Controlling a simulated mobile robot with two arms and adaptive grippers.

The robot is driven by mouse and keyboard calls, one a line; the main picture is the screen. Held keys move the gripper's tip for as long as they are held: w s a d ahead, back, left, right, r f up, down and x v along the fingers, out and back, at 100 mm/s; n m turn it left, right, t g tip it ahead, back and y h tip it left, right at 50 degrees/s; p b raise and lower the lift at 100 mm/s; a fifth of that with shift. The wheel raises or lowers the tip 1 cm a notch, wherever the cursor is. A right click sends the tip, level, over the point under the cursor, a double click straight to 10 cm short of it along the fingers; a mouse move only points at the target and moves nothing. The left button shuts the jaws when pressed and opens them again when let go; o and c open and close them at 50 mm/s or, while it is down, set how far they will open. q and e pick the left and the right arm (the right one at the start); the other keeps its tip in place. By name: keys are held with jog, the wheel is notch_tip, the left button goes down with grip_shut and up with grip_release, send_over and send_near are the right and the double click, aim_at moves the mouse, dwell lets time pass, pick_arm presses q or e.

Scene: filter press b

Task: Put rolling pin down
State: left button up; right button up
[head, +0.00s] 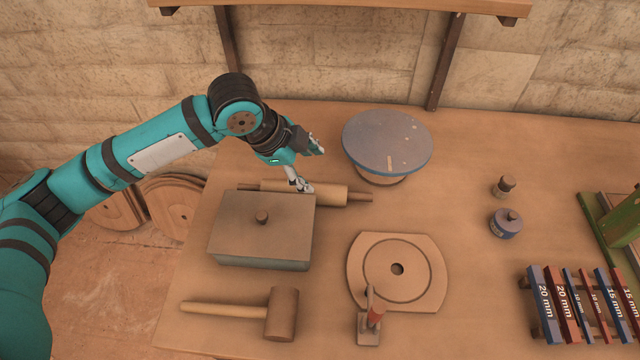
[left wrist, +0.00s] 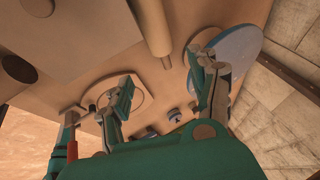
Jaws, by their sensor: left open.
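The wooden rolling pin (head: 330,194) lies on the workbench behind the lidded box, its left part partly hidden by the box and by my gripper. It also shows in the left wrist view (left wrist: 152,30), with one handle pointing between my fingers. My left gripper (head: 309,168) is open at the pin. One finger overlaps the pin's barrel in the head view and the other is apart from it, on the far side. In the left wrist view the two spread fingers (left wrist: 165,92) have nothing between their tips. My right gripper is in neither view.
A lidded box (head: 262,240) stands in front of the pin, and a blue-topped turntable (head: 387,142) stands behind it to the right. A mallet (head: 281,313), a round-marked board (head: 425,270) and a red-handled clamp (head: 372,322) are nearer the front. Bench (head: 470,150) is bare right of the turntable.

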pick_arm(q)
send_near(330, 191)
notch_tip(330, 191, down, 3)
jog(key=d, duration=0.1)
jog(key=x, duration=0.1)
jog(key=p+x, duration=0.1)
jog(key=x, duration=0.1)
jog(key=shift+w+d+r, duration=0.15)
jog(key=shift+w+d, duration=0.05)
jog(key=shift+w, duration=0.05)
jog(key=shift+w+d+f, duration=0.15)
jog(key=shift+f, duration=0.35)
jog(key=p+x, duration=0.1)
jog(key=x, duration=0.2)
jog(key=shift+w+f, duration=0.25)
jog(key=shift+f, duration=0.05)
jog(key=shift+w+d+f, duration=0.1)
jog(key=shift+d+f, duration=0.05)
jog(key=shift+f, duration=0.15)
jog(key=c, duration=1.2)
jog(key=shift+r, duration=0.1)
grip_shut()
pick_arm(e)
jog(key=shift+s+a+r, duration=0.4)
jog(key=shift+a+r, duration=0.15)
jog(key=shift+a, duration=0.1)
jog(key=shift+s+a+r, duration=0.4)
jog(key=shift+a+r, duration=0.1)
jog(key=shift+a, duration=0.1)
